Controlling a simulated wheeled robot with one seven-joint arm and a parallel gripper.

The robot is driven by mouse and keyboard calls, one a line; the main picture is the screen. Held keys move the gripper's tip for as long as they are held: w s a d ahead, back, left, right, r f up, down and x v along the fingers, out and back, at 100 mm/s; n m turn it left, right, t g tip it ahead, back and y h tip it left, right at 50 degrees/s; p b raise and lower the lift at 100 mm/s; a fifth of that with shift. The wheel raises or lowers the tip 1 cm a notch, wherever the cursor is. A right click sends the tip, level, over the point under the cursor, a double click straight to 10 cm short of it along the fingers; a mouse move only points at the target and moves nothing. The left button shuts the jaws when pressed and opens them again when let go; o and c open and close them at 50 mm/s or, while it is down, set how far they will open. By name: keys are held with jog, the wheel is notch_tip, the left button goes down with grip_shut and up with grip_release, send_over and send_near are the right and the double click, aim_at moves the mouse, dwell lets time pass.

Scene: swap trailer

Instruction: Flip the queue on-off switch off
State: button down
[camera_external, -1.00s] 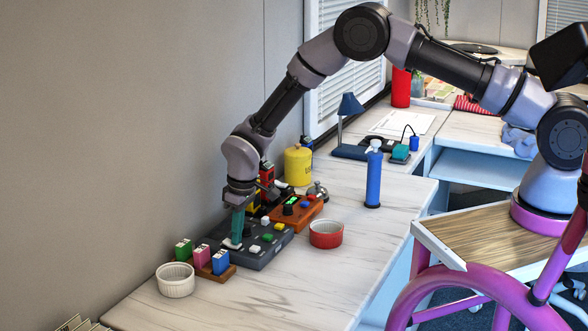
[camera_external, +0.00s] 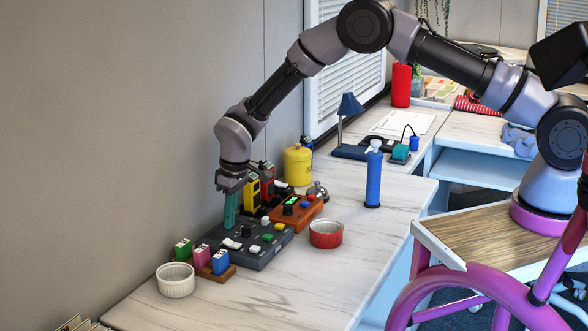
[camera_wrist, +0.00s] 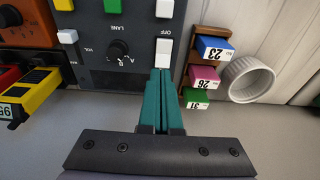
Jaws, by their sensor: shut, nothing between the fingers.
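The dark control panel (camera_external: 268,257) lies on the desk near the wall. Its white rocker switch (camera_external: 232,243) is at the panel's left end; it also shows in the wrist view (camera_wrist: 163,53), beside an upside-down OFF label. I cannot tell surely which way the rocker is tilted. My gripper (camera_external: 229,224), with green fingers, is shut and empty. It is just above and behind the switch, on the wall side. In the wrist view the closed fingertips (camera_wrist: 160,72) are close to the rocker's near end; contact cannot be told.
A rack of ticket blocks (camera_external: 231,271) and a white ramekin (camera_external: 176,280) stand left of the panel. An orange-brown box (camera_external: 297,213), yellow canister (camera_external: 298,165) and red bowl (camera_external: 326,234) are to its right. The desk front (camera_external: 300,290) is clear.

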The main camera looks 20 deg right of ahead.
notch_tip(320, 180, up, 10)
jog(key=s+d, duration=0.3)
jog(key=shift+f, duration=0.2)
jog(key=w+d+r+m, duration=0.1)
jog(key=w+d+r, duration=0.1)
jog(key=d+r, duration=0.45)
jog(key=w+d+r+m, duration=0.25)
jog(key=d+r, duration=0.25)
jog(key=r, duration=0.3)
jog(key=s+d+r+m+t+y, duration=0.1)
jog(key=s+d+r+m+t, duration=0.15)
jog(key=d+r, duration=1.2)
jog(key=s+d+r+m+t, duration=0.1)
jog(key=s+d+r+m, duration=0.15)
jog(key=s+d, duration=0.35)
jog(key=s+d+r+m, duration=0.1)
jog(key=s+d+r, duration=0.25)
jog(key=d, duration=0.55)
jog(key=s+d+m+t, duration=0.2)
jog(key=s+d, duration=0.5)
jog(key=s, duration=0.5)
jog(key=shift+s+d+r+m, duration=0.15)
jog(key=shift+d+r+m, duration=0.1)
jog(key=shift+m, duration=0.6)
